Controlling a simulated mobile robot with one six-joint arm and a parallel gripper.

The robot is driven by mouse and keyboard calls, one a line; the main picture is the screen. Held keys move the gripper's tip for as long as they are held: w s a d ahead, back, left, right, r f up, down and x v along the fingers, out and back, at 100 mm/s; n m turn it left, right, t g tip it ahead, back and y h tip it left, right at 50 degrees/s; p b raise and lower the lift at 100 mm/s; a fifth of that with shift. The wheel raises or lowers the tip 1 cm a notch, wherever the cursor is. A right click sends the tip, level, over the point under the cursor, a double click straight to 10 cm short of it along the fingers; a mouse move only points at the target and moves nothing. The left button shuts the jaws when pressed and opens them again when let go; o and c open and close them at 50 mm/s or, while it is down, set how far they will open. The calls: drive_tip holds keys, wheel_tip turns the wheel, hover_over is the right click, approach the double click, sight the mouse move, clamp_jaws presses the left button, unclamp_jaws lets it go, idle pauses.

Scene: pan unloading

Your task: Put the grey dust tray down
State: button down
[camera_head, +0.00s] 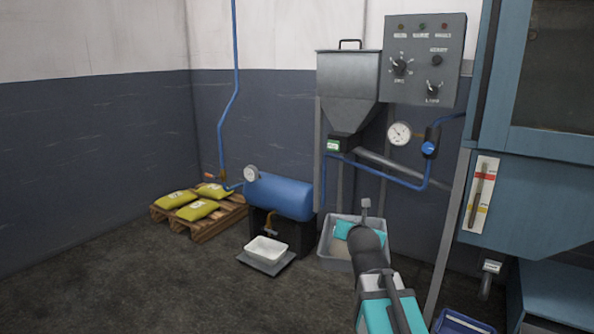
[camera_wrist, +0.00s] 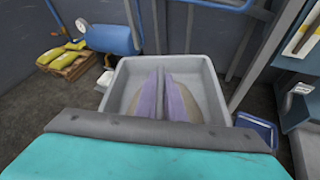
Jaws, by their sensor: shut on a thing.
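The grey dust tray (camera_head: 334,262) is at the foot of the steel hopper stand, partly hidden behind my arm. In the head view my teal gripper body (camera_head: 345,230) is over the tray. I cannot tell whether the tray's underside touches the floor.
A white basin (camera_head: 266,250) stands on a grey plate by the blue tank (camera_head: 279,197). A pallet with yellow sacks (camera_head: 198,210) is further left. A blue crate (camera_head: 460,322) lies at the lower right. The hopper (camera_head: 348,80) stands above. The floor at front left is clear.

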drive_tip(key=shift+w+a+r+n+y, duration=0.1)
drive_tip(key=shift+a+r+n+y, duration=0.35)
drive_tip(key=shift+n+y, duration=0.3)
drive_tip(key=shift+r+p, duration=0.5)
drive_tip(key=shift+p, duration=0.05)
wheel_tip(320, 180, up, 28)
drive_tip(key=p, duration=2.8)
drive_tip(key=shift+r, duration=0.25)
wheel_tip(320, 180, up, 17)
drive_tip(key=p, duration=1.7)
drive_tip(key=shift+d, duration=0.2)
drive_tip(key=shift+w, duration=0.1)
drive_tip(key=shift+d, duration=0.1)
